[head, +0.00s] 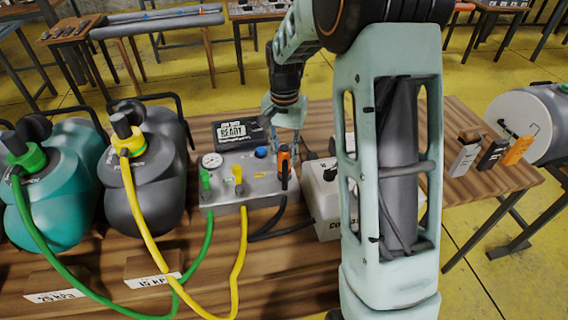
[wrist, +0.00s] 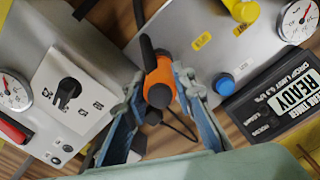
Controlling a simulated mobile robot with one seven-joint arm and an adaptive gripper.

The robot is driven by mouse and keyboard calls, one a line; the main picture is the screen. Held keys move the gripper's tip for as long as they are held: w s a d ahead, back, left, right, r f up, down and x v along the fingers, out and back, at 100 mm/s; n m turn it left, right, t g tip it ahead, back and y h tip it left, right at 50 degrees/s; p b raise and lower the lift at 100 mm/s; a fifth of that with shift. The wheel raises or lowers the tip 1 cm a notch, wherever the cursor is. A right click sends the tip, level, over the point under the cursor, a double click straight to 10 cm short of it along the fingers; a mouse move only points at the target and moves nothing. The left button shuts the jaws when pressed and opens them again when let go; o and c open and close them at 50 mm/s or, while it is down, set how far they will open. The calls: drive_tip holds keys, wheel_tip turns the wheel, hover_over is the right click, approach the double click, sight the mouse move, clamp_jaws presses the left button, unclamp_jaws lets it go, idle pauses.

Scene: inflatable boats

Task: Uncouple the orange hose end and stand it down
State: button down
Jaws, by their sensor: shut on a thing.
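The orange hose end (head: 284,158) stands upright at the right end of the grey metal manifold box (head: 225,190), and a black hose runs down from that end of the box. In the wrist view the orange hose end (wrist: 150,58) lies between the two fingers. My gripper (head: 284,128) reaches down from above and is shut on it; its fingers (wrist: 158,92) show on either side. I cannot tell whether the hose end is still seated in its port. A green hose end (head: 205,182) and a yellow hose end (head: 239,178) stand on the same box.
A gauge (head: 212,161), a blue button (head: 261,152) and a READY display (head: 236,131) are close by. A white control box (wrist: 75,90) with a dial stands beside the manifold. Teal (head: 62,205) and grey (head: 150,185) inflatables lie left.

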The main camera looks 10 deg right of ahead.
drive_tip(key=shift+r+p, duration=1)
drive_tip(key=shift+r, duration=0.35)
drive_tip(key=shift+s, duration=0.15)
